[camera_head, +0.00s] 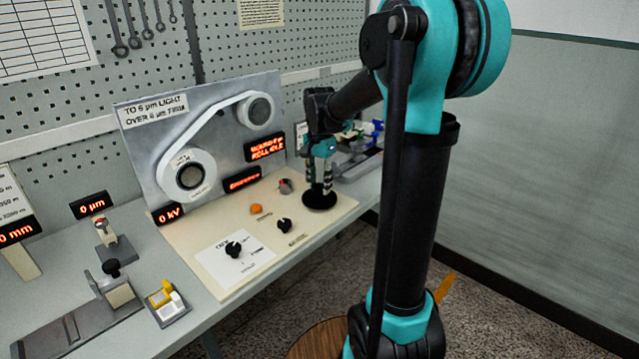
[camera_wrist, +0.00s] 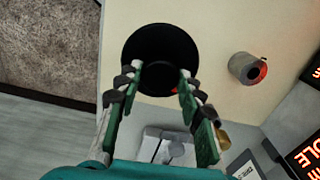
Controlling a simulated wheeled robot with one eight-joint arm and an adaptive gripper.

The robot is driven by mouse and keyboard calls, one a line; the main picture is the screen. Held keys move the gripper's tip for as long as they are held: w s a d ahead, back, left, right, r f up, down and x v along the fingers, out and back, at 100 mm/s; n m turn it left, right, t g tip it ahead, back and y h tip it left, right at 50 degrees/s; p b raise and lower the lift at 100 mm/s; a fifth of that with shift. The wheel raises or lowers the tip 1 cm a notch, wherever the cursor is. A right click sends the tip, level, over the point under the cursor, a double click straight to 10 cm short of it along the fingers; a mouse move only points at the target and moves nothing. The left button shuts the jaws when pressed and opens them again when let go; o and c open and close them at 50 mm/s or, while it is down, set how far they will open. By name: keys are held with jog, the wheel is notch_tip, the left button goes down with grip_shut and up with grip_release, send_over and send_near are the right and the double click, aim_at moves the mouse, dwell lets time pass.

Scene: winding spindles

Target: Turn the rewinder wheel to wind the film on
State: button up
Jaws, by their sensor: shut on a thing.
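The rewinder wheel is a black disc (camera_head: 321,203) on the right part of the cream bench panel. It also shows as a black disc (camera_wrist: 152,42) in the wrist view, partly covered by my fingers. My gripper (camera_head: 319,190) points down over the wheel, with its fingertips (camera_wrist: 157,80) at it. The fingers are shut on a dark part of the wheel, mostly hidden between them. A white film band (camera_head: 212,124) runs on the upright grey board between a lower-left reel (camera_head: 190,177) and an upper-right reel (camera_head: 259,110).
On the panel are a red-topped grey knob (camera_head: 285,186), an orange button (camera_head: 256,209) and black knobs (camera_head: 284,225). A lit display reads 0 kV (camera_head: 168,214). Coloured items (camera_head: 360,130) stand behind my gripper. Floor lies beyond the bench's right edge.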

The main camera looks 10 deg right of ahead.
aim_at(319, 186)
jog(key=m, duration=0.5)
jog(key=shift+m, duration=0.3)
jog(key=m, duration=0.5)
jog(key=shift+m, duration=0.3)
jog(key=o, duration=1.2)
jog(key=shift+c, duration=0.2)
jog(key=shift+r, duration=0.1)
notch_tip(319, 186, up, 12)
